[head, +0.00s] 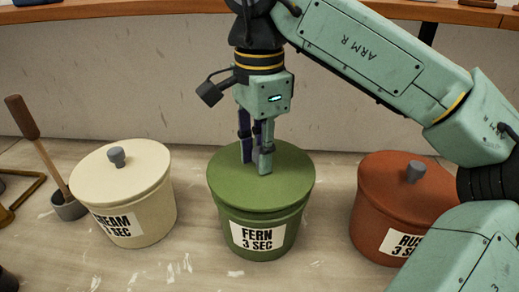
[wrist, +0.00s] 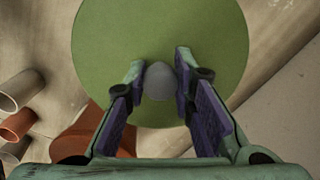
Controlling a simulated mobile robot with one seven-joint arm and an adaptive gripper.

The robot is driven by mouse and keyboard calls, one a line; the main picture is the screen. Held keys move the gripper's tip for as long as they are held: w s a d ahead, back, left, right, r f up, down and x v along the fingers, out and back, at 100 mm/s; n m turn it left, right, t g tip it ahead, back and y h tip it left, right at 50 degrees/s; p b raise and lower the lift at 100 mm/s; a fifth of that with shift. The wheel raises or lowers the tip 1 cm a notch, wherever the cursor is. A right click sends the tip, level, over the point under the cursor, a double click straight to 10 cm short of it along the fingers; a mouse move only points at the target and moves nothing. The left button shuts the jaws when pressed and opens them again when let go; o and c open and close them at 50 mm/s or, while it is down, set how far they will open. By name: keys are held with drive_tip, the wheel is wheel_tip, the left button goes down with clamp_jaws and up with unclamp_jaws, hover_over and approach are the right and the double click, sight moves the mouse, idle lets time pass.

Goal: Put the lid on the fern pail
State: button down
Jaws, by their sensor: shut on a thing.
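The fern pail (head: 262,240) is green with a white label reading "FERN 3 SEC" and stands in the middle of the head view. Its green lid (head: 290,185) lies level over the pail's mouth, lined up with the rim, with no clear gap showing. My gripper (head: 256,165) points straight down at the lid's centre and is shut on the lid's grey knob. In the wrist view the knob (wrist: 160,82) sits between the two purple-padded fingers, above the round green lid (wrist: 155,30). The fingers hide the knob in the head view.
A lidded cream pail (head: 140,205) stands at left and a lidded rust pail (head: 380,215) at right, partly behind my arm. A wooden-handled tool (head: 38,150) leans in a grey cup at far left. Several open tubes (wrist: 18,125) show at left in the wrist view.

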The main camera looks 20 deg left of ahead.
drive_tip(key=shift+f+b, duration=0.45)
drive_tip(key=shift+f, duration=0.3)
drive_tip(key=c, duration=1.3)
unclamp_jaws()
drive_tip(key=shift+r, duration=0.1)
